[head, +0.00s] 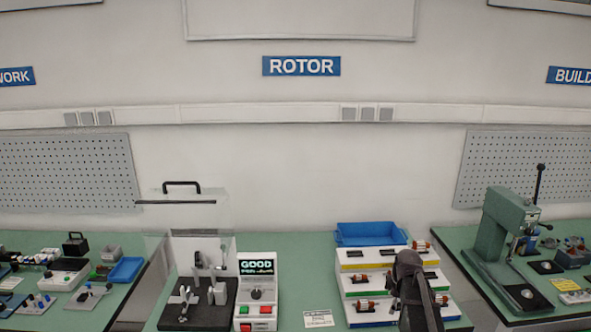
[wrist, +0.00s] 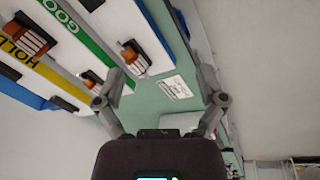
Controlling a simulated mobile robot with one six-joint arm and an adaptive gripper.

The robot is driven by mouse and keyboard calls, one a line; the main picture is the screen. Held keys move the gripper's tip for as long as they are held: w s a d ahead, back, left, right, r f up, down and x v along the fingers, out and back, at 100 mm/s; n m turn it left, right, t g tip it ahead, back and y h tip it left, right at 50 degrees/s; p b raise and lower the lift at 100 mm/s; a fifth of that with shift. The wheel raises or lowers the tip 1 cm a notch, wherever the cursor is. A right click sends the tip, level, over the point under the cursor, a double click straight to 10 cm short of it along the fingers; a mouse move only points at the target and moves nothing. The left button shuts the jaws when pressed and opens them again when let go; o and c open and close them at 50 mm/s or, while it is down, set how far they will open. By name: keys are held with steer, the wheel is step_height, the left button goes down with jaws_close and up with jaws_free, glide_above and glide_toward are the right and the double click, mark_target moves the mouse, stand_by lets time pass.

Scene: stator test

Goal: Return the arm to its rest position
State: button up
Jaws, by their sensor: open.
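My gripper (wrist: 163,98) is open and empty in the wrist view, its two grey fingers spread wide apart. Between and beyond the fingers are the green bench top and a small white printed card (wrist: 178,87). In the head view my dark arm (head: 415,290) rises at the lower right, in front of the right part of the stepped white rack (head: 352,256). The gripper's fingers cannot be made out clearly there. The rack also shows in the wrist view, with a yellow strip (wrist: 50,76) and a green strip (wrist: 75,30) to the left of the fingers.
Copper-wound rotors (head: 364,305) sit on the rack's steps. A blue tray (head: 370,233) lies behind it. Left are a tester (head: 257,296) whose screen reads GOOD and a fixture (head: 205,290) with a clear cover. A green press (head: 504,240) stands on the right bench.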

steer(key=s+a+f+m+g+b, duration=0.1)
steer(key=s+a+f+m+b, duration=0.2)
steer(key=s+a+m, duration=0.3)
steer(key=s+a+f+m+g+b, duration=0.1)
steer(key=s+a+f+m+b, duration=0.2)
steer(key=s+a+m, duration=0.4)
steer(key=s+a+f, duration=0.1)
steer(key=s, duration=0.5)
steer(key=shift+f, duration=0.25)
stand_by(0.3)
